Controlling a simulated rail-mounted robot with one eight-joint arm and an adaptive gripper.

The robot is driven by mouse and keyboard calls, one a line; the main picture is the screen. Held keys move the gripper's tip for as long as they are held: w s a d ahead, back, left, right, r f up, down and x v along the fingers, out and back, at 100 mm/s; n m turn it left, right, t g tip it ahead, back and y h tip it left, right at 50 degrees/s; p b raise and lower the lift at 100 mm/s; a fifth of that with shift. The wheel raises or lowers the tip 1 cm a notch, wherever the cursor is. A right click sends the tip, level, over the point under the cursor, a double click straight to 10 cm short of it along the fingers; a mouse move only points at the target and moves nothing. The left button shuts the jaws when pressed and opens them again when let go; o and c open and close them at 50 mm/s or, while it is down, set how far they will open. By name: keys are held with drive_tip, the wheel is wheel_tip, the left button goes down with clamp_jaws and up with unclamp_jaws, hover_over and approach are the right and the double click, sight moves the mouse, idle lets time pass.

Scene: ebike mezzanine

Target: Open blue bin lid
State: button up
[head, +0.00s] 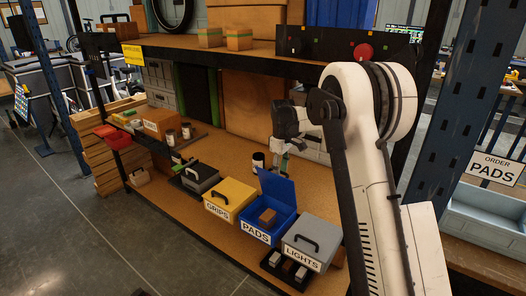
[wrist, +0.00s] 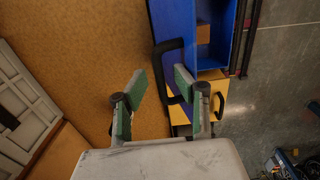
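The blue bin (head: 257,235), labelled PADS, stands on the bench with its lid (head: 279,187) raised and tilted back. A brown block (head: 267,216) sits inside. In the wrist view the bin (wrist: 208,62) and its lid (wrist: 171,22) show, with the lid's black handle (wrist: 161,48) sticking out. My gripper (head: 281,161) is behind the raised lid, on the far side of the bin. In the wrist view my gripper (wrist: 160,78) is open, with nothing between its pads; the handle appears near the right finger, but contact cannot be told.
A yellow GRIPS bin (head: 230,197) stands left of the blue bin and a grey LIGHTS bin (head: 312,241) right of it, both closed with handles on top. An upper shelf (head: 220,57) runs above. The bench top (head: 232,155) behind the bins is partly clear.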

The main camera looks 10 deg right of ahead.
drive_tip(key=s+a+f+p, duration=0.3)
drive_tip(key=s+a, duration=0.3)
drive_tip(key=a, duration=0.1)
wheel_tip(320, 180, up, 14)
drive_tip(key=s+r+m+t+b, duration=0.1)
drive_tip(key=s+r+m, duration=0.1)
drive_tip(key=s+r, duration=0.4)
drive_tip(key=shift+s+d+r+t, duration=0.25)
drive_tip(key=shift+s+d, duration=0.2)
drive_tip(key=shift+s, duration=1.2)
